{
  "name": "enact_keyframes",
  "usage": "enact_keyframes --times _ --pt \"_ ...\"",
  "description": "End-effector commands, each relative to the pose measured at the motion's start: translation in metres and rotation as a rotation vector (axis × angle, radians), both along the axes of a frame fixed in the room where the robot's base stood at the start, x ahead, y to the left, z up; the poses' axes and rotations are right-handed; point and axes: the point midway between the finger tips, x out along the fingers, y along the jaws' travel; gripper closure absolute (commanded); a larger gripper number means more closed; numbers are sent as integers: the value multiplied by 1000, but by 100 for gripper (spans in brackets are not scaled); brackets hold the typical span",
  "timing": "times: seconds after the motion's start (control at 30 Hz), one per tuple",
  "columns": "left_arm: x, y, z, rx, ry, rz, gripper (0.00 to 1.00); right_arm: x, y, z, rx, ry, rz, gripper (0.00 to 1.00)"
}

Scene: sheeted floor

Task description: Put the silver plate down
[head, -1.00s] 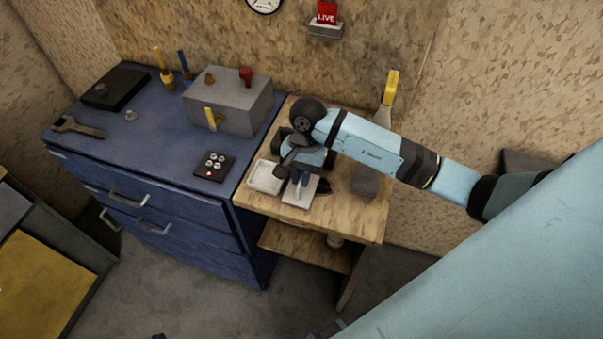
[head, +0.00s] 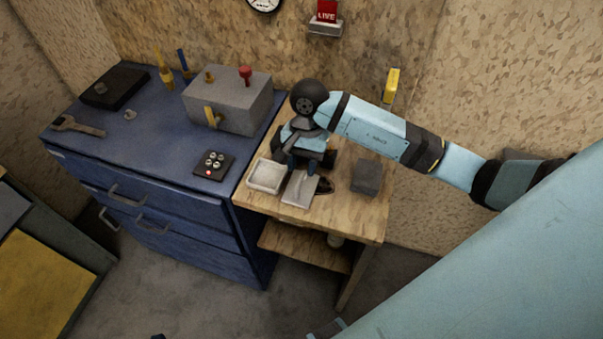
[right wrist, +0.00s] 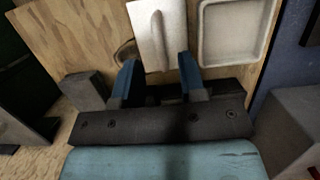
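The silver plate (head: 299,190) lies flat on the small wooden table, just right of a white tray. In the right wrist view the plate (right wrist: 147,32) shows a thin raised ridge along its middle. My right gripper (head: 302,170) is just behind the plate in the head view. Its two blue fingers (right wrist: 157,62) are spread apart, with nothing clamped between them; their tips are close to the plate's near end. My left gripper is not seen.
The white tray (head: 265,187) stands left of the plate on the wooden table (head: 345,219). A small dark object (head: 323,186) lies close to the plate's right, and a grey block (head: 367,177) stands further right. A blue cabinet (head: 165,152) adjoins on the left.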

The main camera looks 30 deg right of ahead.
Motion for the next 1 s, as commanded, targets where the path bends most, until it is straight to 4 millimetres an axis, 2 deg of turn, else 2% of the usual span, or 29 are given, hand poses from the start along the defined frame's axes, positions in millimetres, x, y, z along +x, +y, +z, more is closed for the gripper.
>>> enact_keyframes --times 0.2,0.4,0.57,1.0 --pt "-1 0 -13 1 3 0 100 9 -10 47 -2 -5 -1 62" --pt "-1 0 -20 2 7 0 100 13 -15 75 -1 -2 0 62" --pt "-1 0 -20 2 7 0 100 14 -16 83 -1 -1 0 62" --pt "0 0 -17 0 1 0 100 14 -16 84 0 0 0 62"
